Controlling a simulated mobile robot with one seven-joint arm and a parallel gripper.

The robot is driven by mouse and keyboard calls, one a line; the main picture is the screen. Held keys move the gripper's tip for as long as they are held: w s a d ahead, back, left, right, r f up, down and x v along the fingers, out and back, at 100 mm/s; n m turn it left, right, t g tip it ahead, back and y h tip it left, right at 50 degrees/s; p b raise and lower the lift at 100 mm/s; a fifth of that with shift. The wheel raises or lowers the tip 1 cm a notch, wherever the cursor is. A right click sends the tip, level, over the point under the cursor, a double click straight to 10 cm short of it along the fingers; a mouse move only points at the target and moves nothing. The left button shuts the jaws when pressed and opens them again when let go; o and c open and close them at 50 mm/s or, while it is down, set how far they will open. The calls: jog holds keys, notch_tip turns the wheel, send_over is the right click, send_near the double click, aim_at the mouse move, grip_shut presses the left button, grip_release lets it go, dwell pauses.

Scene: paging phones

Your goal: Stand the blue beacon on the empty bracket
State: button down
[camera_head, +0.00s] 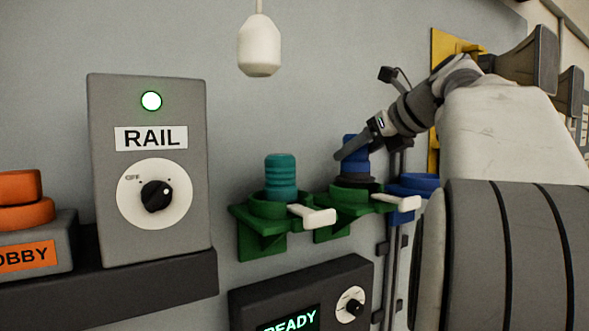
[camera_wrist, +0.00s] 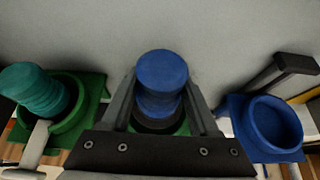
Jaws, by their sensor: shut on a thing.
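The blue beacon (camera_head: 354,143) is upright at the right-hand green bracket (camera_head: 345,203), its dark base at the ring. I cannot tell whether it is fully seated or slightly raised. My gripper (camera_head: 357,150) is shut on it; in the wrist view the beacon (camera_wrist: 161,72) stands between the two fingers. A blue bracket (camera_head: 402,215), just right of it, has an empty ring, clear in the wrist view (camera_wrist: 268,125). A teal beacon (camera_head: 281,176) stands in the left-hand green bracket (camera_head: 262,226), leaning in the wrist view (camera_wrist: 35,90).
White levers (camera_head: 312,215) stick out in front of the brackets. A grey RAIL box (camera_head: 150,210) stands on a dark shelf at left. A READY panel (camera_head: 300,290) sits below the brackets. A white pendant (camera_head: 259,48) hangs above; a yellow plate (camera_head: 440,45) is behind my arm.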

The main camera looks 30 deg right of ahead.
aim_at(366, 162)
jog(key=shift+f, duration=1.55)
jog(key=shift+c, duration=0.6)
grip_release()
jog(key=shift+s, duration=0.1)
jog(key=v, duration=1.2)
